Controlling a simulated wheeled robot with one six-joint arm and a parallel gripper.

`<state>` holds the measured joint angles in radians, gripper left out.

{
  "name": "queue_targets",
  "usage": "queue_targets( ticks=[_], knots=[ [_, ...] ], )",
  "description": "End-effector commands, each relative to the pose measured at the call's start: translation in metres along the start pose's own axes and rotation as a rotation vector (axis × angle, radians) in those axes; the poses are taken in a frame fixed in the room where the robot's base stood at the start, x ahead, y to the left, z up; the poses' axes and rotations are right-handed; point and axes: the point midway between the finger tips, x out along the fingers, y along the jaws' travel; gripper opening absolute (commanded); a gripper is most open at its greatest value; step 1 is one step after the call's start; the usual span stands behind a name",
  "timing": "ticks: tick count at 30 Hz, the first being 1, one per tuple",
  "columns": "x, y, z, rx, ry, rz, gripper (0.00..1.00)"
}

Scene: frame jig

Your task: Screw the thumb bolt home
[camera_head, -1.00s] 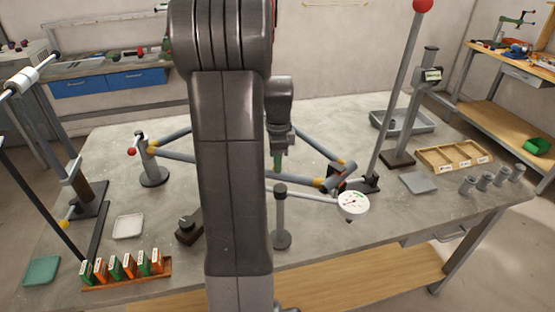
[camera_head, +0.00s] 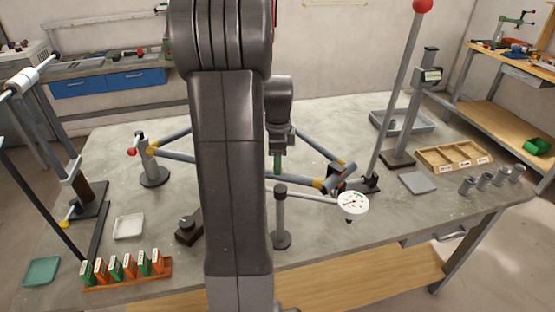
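The grey tube frame (camera_head: 176,155) with yellow bands lies across the jig on the grey workbench (camera_head: 400,221). A round post (camera_head: 154,175) stands under its left end, and a clamp (camera_head: 340,179) is at its right end. My gripper (camera_head: 278,158) points down over the middle of the frame, partly behind my own arm. A small green piece (camera_head: 277,164) shows at its tip; I cannot tell whether it is held or what it is. The fingers are too small and covered to read. I cannot make out the thumb bolt for certain.
A dial gauge (camera_head: 352,204) on a post (camera_head: 281,222) stands in front of the frame. A tall red-knobbed rod (camera_head: 398,90) rises at right, near a wooden tray (camera_head: 454,156). Coloured blocks (camera_head: 128,266) line the front left. Bare bench lies at front right.

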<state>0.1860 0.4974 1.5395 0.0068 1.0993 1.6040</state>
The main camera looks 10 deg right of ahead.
Motion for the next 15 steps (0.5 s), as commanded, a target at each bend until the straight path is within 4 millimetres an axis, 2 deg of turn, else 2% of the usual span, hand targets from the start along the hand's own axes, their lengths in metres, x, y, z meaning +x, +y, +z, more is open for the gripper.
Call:
queue_targets(
  ticks=[5,8,15],
  knots=[
    [-0.003,0.000,0.000,0.000,0.000,0.001,0.48],
    [-0.013,0.000,0.000,0.000,-0.001,-0.002,0.48],
    [-0.065,-0.001,0.000,0.000,0.000,-0.005,0.48]
  ],
)
